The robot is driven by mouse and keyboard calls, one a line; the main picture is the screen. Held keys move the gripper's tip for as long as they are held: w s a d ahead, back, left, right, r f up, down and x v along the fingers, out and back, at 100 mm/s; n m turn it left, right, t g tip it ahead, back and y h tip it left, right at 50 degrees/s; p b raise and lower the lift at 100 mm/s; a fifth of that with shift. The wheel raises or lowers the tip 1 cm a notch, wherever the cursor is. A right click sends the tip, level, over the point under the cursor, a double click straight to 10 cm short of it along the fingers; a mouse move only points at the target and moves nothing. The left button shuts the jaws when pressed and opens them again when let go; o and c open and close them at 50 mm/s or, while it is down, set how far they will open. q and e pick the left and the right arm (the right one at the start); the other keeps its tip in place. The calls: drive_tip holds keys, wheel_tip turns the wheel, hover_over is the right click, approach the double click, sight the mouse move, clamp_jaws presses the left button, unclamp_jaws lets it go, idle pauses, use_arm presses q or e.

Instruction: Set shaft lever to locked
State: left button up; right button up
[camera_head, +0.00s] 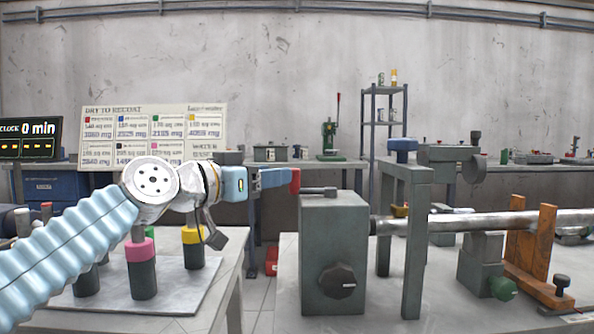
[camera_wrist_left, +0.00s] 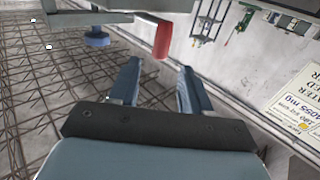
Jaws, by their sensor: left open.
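A lever with a red grip (camera_head: 295,182) and a grey rod (camera_head: 318,190) lies about level on top of a grey-green block (camera_head: 335,250), its grip pointing left. I take it for the shaft lever; I cannot read a locked mark. My left gripper (camera_head: 286,178) is at the red grip's left end. In the left wrist view the blue fingers (camera_wrist_left: 158,72) are open with nothing between them. The red grip (camera_wrist_left: 162,40) shows just beyond the fingertips, roughly in line with the gap. My right gripper is not in view.
The block carries a black knob (camera_head: 337,281). A steel shaft (camera_head: 470,222) runs right from it, through a grey-green frame (camera_head: 413,250) to an orange bracket (camera_head: 540,250). Pink-banded (camera_head: 142,250) and yellow-banded (camera_head: 193,236) cylinders stand below my left arm.

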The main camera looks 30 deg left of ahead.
sight(295, 172)
use_arm(q)
drive_tip(key=x, duration=0.7)
drive_tip(key=shift+c, duration=0.3)
clamp_jaws()
